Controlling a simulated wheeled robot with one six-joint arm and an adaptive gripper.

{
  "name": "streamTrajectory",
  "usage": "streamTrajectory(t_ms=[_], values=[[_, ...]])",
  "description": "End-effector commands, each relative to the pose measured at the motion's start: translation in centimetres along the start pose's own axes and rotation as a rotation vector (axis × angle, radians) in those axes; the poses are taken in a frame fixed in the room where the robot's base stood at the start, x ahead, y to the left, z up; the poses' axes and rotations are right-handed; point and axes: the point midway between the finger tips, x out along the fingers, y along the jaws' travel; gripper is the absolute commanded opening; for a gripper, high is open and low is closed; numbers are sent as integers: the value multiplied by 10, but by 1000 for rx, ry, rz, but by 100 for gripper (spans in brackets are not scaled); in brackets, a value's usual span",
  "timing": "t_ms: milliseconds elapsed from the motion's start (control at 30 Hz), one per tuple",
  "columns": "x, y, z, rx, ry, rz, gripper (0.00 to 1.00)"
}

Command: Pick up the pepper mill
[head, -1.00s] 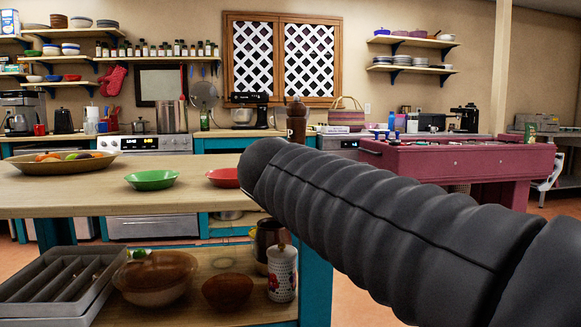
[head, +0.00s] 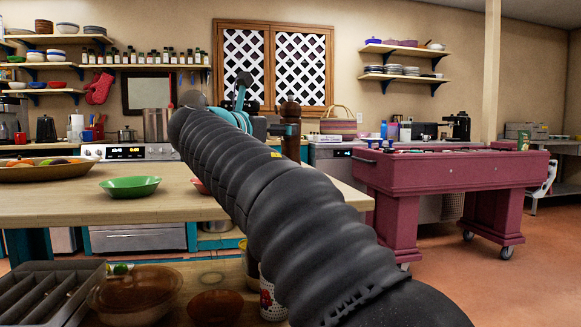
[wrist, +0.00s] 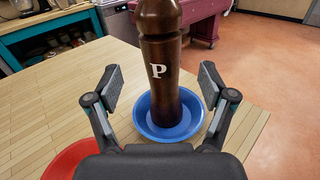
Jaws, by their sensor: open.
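The pepper mill (wrist: 163,95) is dark brown turned wood with a white letter P on its side. In the wrist view it is upright, and its foot appears to stand inside a blue bowl (wrist: 142,122). My gripper (wrist: 162,88) is open, with one finger on each side of the mill in the picture and a visible gap on both sides. How far ahead of the fingertips the mill stands is hard to tell. In the head view the mill (head: 290,112) shows just right of my gripper, its lower part partly hidden by my arm.
A red bowl (wrist: 70,158) sits close by at lower left in the wrist view. A green bowl (head: 130,187) and a fruit dish (head: 45,172) are on the wooden counter (head: 90,212). A maroon table (head: 440,170) stands to the right. The counter edge lies right of the mill.

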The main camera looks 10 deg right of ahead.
Motion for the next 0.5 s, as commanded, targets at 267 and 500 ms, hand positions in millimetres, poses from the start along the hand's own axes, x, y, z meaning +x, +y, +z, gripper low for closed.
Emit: streamTrajectory(t_ms=[267, 500], values=[[20, -1, -1, 1, 0, -2, 82], [53, -2, 0, 3, 0, -4, 82]])
